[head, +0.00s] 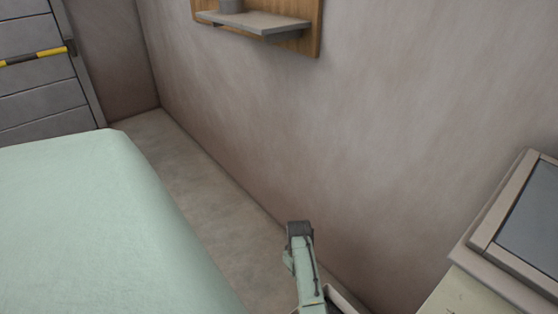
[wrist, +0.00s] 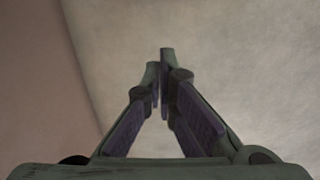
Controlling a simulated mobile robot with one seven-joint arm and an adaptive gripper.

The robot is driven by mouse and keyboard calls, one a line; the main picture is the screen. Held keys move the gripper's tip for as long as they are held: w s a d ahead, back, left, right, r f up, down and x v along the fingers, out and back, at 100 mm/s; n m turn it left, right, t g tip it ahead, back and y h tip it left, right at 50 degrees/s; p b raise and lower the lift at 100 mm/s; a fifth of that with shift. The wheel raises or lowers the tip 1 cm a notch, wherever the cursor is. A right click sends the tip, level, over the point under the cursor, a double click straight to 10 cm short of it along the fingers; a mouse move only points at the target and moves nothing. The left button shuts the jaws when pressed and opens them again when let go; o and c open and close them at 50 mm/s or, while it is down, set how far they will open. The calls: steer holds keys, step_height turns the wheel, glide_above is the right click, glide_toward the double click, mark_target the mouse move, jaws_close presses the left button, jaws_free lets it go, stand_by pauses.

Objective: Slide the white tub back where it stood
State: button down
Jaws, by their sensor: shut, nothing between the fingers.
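I do not see the white tub for certain in either view. A pale rim (head: 342,300) shows at the bottom edge of the head view beside my arm, too cut off to tell what it is. In the wrist view my gripper (wrist: 160,56) is shut, its two dark fingers meeting at the tips with nothing between them. It points toward a bare grey floor or wall surface. In the head view only part of my pale green arm shows, and I cannot make out the fingertips there.
A beige-framed unit with a dark panel (head: 533,225) stands at right. A slatted grey door (head: 40,95) is at left. Bare floor (head: 185,165) runs along the wall. A large pale green surface, possibly mine, fills the lower left.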

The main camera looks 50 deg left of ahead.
steer(key=a+b, duration=0.4)
steer(key=a, duration=0.5)
steer(key=shift+a, duration=0.35)
